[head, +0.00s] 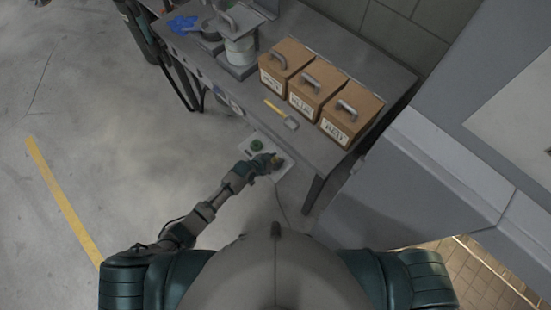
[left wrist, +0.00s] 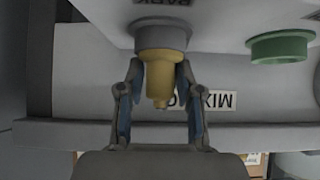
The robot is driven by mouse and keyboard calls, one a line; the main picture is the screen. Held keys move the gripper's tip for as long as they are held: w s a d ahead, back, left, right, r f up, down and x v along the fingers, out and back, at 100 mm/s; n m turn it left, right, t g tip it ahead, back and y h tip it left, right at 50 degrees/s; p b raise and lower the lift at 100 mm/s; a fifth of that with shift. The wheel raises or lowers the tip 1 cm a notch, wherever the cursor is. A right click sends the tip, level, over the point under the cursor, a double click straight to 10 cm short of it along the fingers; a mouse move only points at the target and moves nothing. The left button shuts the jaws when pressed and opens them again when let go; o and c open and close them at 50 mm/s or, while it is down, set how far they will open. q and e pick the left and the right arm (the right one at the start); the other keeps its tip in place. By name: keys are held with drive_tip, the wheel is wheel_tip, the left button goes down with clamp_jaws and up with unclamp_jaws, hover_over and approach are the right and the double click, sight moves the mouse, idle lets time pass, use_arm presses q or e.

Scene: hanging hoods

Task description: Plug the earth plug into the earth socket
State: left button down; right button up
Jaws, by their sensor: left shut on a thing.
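My left gripper (head: 274,162) is at a pale panel (head: 286,171) by the front edge of the table. In the left wrist view the gripper (left wrist: 159,80) has its fingers on both sides of a yellow plug (left wrist: 159,78) and is shut on it. The plug's upper end meets a grey round socket (left wrist: 163,36) under a label that seems to read PARK upside down. How deep it sits is hidden. A green round socket (left wrist: 281,47) is apart to the right, and it shows in the head view (head: 257,146) left of the gripper. My right gripper is out of view.
The grey table (head: 240,98) holds three brown boxes (head: 318,92) with handles, a yellow-handled tool (head: 279,112) and a white pot (head: 240,50). A thin cable (head: 281,207) hangs below the panel. A large grey cabinet (head: 440,165) stands at right. Floor at left is clear.

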use_arm(q)
drive_tip(key=shift+s+f, duration=0.1)
drive_tip(key=shift+s, duration=0.05)
drive_tip(key=shift+r+p, duration=0.4)
drive_tip(key=shift+p, duration=0.05)
drive_tip(key=shift+r+p, duration=1.9)
drive_tip(key=shift+r, duration=0.25)
drive_tip(key=shift+a+f, duration=0.1)
